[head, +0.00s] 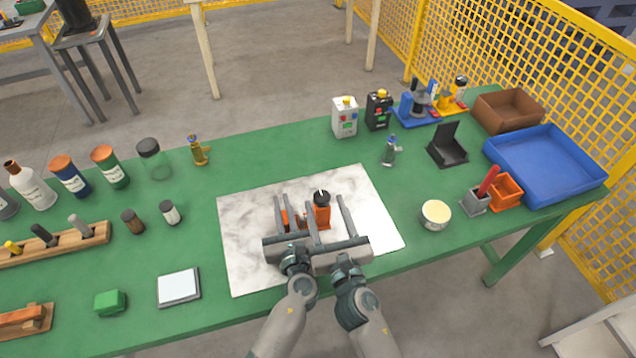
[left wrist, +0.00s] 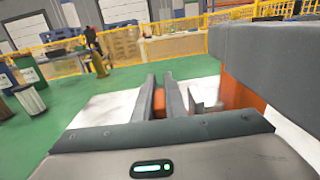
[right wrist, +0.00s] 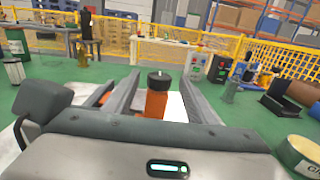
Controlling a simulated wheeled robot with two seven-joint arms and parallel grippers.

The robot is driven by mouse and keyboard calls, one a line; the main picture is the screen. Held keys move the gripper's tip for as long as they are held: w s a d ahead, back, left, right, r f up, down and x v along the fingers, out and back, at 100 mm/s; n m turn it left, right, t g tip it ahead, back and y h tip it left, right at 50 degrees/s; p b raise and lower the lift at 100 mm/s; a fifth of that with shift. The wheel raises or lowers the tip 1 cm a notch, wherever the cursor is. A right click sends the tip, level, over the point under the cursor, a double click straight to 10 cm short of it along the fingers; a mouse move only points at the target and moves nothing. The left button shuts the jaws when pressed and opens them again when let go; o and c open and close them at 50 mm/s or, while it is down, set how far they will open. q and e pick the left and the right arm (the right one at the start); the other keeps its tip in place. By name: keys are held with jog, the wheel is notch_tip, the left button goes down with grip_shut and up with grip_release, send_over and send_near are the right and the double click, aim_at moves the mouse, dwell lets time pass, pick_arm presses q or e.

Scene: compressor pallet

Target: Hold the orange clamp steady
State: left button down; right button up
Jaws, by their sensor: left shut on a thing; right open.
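The orange clamp lies on a white marbled plate (head: 235,245) in the middle of the green table. An orange part with a black knob (head: 322,212) stands upright there, and more orange shows to its left. My left gripper (head: 292,208) is shut on the orange clamp; orange also shows between its fingers in the left wrist view (left wrist: 159,103). My right gripper (head: 328,204) is open, its fingers on either side of the black-topped orange part, which also shows in the right wrist view (right wrist: 157,100). The grippers hide how the orange parts join.
A round tin (head: 435,214), an orange bin (head: 507,190) and a blue tray (head: 545,165) stand to the right. A white box (head: 345,118) stands behind the plate. Bottles, a wooden rack (head: 60,245) and a green block (head: 110,301) are to the left. My two grippers are close together.

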jog(key=x, duration=0.8)
jog(key=c, duration=1.1)
jog(key=shift+o, duration=0.2)
jog(key=shift+a+r+n+y, duration=0.2)
jog(key=shift+n+y, duration=0.2)
jog(key=shift+y, duration=0.2)
